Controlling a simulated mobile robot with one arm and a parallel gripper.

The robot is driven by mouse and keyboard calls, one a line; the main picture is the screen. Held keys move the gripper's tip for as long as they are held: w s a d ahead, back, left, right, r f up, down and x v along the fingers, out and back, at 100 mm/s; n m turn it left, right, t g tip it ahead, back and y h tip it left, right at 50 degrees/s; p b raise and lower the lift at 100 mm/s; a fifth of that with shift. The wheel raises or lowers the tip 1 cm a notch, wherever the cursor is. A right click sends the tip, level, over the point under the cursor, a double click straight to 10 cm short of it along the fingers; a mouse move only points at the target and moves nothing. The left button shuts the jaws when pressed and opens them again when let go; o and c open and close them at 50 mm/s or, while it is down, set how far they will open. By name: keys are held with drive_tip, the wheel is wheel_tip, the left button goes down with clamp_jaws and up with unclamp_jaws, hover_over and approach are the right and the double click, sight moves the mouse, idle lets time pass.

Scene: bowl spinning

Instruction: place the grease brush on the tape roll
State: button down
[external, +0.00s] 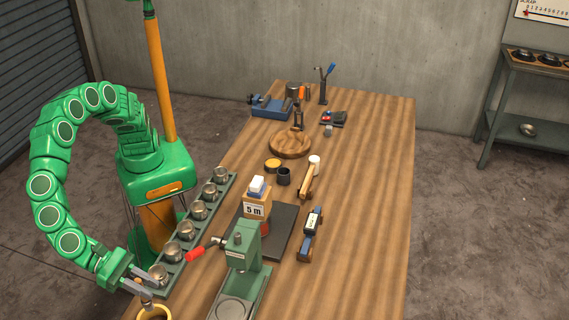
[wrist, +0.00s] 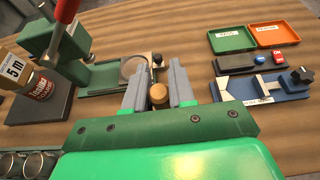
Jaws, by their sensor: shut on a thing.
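My gripper (external: 146,279) is at the lower left of the external view, beside the near end of the row of metal cups. Its grey fingers also show in the wrist view (wrist: 159,92). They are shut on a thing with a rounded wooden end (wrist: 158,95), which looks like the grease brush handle. The brush's lower part is hidden in the wrist view. A yellow ring (external: 155,314), which looks like the tape roll, is cut off by the bottom edge of the external view, just below my gripper. I cannot tell whether the brush touches it.
A green press (external: 240,255) with a red-handled lever stands right of my gripper. The cup rack (external: 205,213) runs along the table's left edge. A blue vise (wrist: 262,90) and shallow trays (wrist: 232,40) show right in the wrist view. The table's right side is clear.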

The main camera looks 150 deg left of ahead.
drive_tip(key=shift+w+d+f, duration=0.1)
drive_tip(key=shift+w+f, duration=0.1)
drive_tip(key=shift+f, duration=0.8)
drive_tip(key=shift+w+f, duration=0.2)
drive_tip(key=shift+f, duration=0.75)
drive_tip(key=shift+f, duration=0.1)
drive_tip(key=c, duration=1)
unclamp_jaws()
drive_tip(key=shift+o, duration=0.2)
drive_tip(key=v, duration=1.2)
